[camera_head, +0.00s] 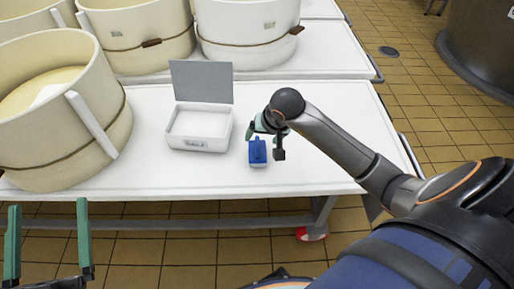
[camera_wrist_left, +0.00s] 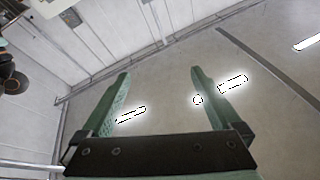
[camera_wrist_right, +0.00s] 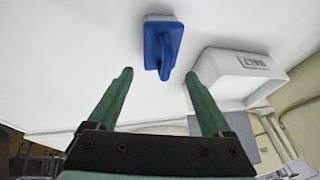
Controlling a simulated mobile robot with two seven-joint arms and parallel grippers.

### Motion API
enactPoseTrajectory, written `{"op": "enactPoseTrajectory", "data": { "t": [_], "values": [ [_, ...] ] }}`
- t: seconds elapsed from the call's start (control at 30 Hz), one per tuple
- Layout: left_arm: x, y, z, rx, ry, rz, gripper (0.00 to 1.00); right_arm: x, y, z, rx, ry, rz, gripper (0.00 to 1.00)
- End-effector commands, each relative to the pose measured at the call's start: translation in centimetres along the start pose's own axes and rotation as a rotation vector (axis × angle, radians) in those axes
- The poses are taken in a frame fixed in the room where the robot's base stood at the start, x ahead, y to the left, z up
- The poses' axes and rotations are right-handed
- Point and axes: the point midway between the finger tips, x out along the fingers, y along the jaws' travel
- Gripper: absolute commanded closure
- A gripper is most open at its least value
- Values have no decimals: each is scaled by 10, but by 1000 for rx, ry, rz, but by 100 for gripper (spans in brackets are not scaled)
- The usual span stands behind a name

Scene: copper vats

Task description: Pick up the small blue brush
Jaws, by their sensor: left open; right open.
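My left gripper (camera_head: 46,208) is open and empty, in front of the table at the lower left.
A white box with its grey lid raised (camera_head: 198,128) stands just left of the brush. A large cream tub (camera_head: 62,140) stands at the table's left end. More tubs (camera_head: 246,30) stand on the table behind. The white table (camera_head: 330,150) is clear right of my right gripper.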

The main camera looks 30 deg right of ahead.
Motion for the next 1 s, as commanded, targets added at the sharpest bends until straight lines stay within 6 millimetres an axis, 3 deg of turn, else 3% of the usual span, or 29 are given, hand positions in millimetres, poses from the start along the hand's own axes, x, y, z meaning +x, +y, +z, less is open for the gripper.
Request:
{"op": "enactPoseTrajectory", "data": {
  "t": [0.33,0.7,1.0],
  "values": [
    [0,-1,-28,36,120,5,2,19,0,2,2,-4,-1,16],
    [-13,3,-95,115,408,24,2,57,1,7,3,-5,-2,16],
    [-17,4,-110,130,468,29,2,65,1,5,0,-1,-1,16]
  ]
}}
